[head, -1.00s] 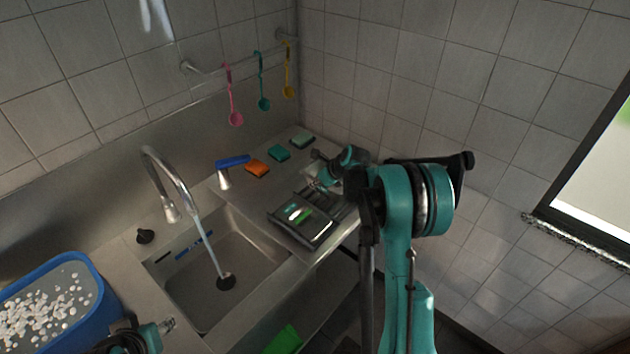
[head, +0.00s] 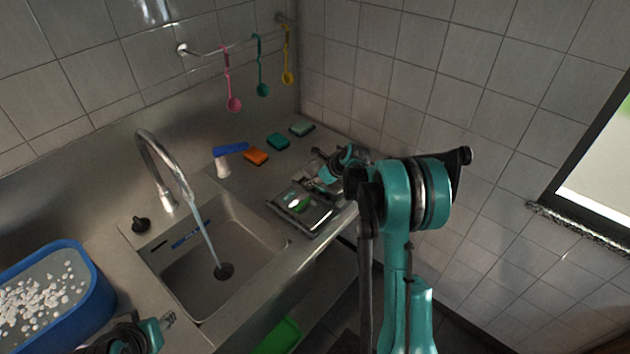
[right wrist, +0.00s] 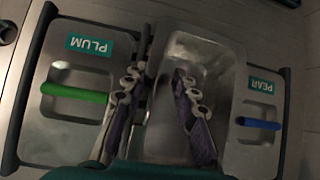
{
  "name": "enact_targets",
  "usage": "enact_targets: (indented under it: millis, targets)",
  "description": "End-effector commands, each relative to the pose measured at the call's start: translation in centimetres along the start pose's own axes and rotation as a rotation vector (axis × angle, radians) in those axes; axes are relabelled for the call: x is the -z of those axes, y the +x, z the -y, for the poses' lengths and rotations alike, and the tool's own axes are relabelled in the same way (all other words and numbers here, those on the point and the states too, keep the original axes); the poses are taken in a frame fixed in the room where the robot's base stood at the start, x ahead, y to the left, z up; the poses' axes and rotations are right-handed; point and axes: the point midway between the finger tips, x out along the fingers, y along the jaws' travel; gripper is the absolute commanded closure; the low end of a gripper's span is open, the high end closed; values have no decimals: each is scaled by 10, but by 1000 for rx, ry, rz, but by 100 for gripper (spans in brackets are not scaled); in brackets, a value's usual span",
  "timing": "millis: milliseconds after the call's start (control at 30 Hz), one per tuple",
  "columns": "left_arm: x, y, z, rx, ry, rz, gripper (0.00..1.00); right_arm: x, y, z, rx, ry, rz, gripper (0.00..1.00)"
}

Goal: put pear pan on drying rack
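In the right wrist view, a steel piece with a PEAR label (right wrist: 262,86) and a blue handle (right wrist: 258,123) lies at the right. An open, empty-looking steel pan (right wrist: 215,62) adjoins it; whether they are one unit I cannot tell. My right gripper (right wrist: 158,85) is open over this pan's left wall, one finger inside, the other in the gap beside the PLUM-labelled piece. In the head view this gripper (head: 324,178) is above the counter right of the sink. My left gripper (head: 168,320) is at the bottom left, its fingers unclear. I cannot identify a drying rack for certain.
The PLUM-labelled piece (right wrist: 90,95) has a green handle. The sink (head: 190,285) has a running tap (head: 160,170). Several sponges (head: 278,141) lie behind the trays. A blue tub (head: 95,290) of white pieces stands at left. Ladles (head: 262,88) hang on the wall.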

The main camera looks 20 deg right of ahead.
Motion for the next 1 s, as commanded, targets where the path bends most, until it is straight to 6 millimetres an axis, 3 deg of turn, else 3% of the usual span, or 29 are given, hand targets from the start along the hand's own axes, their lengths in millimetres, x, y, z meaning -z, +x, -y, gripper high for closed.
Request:
enact_targets:
  millis: [233,367,800,1000]
  targets:
    - [0,0,0,0,0,0,60,0,0,0,-1,0,-1,71]
    - [0,0,0,0,0,0,60,0,-10,0,0,0,-1,71]
    - [0,0,0,0,0,0,60,0,-98,0,0,1,0,71]
    - [0,0,0,0,0,0,60,0,-118,0,0,1,0,71]
